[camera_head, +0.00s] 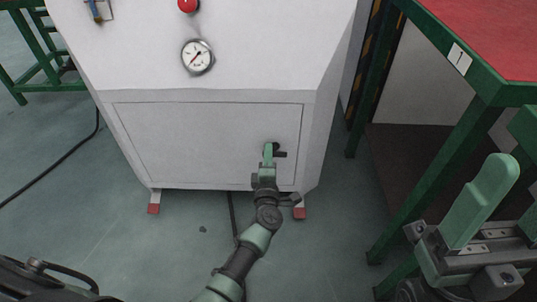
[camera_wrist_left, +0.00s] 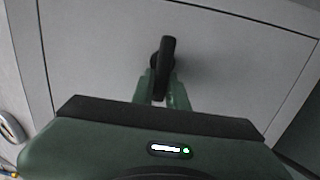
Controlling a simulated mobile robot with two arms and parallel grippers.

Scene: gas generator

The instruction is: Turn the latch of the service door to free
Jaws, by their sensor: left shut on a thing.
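The service door (camera_head: 200,140) is a flat light-grey panel, closed, low on the front of the white generator cabinet. Its black latch (camera_head: 280,153) sits near the right edge of the door. In the wrist view, the latch (camera_wrist_left: 167,55) is a dark elongated handle, standing nearly upright in that picture. My left gripper (camera_head: 268,154) reaches up to it, and its green fingers (camera_wrist_left: 161,88) are shut on the latch. The fingers partly hide the latch in the head view. My right gripper (camera_head: 509,153) is at the right edge, with its green fingers apart and empty, partly cut off.
A pressure gauge (camera_head: 197,57) and a red button (camera_head: 188,5) are above the door. A green-framed table with a red top (camera_head: 500,35) stands at the right. A black cable (camera_head: 60,163) lies on the floor at left. The floor before the cabinet is mostly clear.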

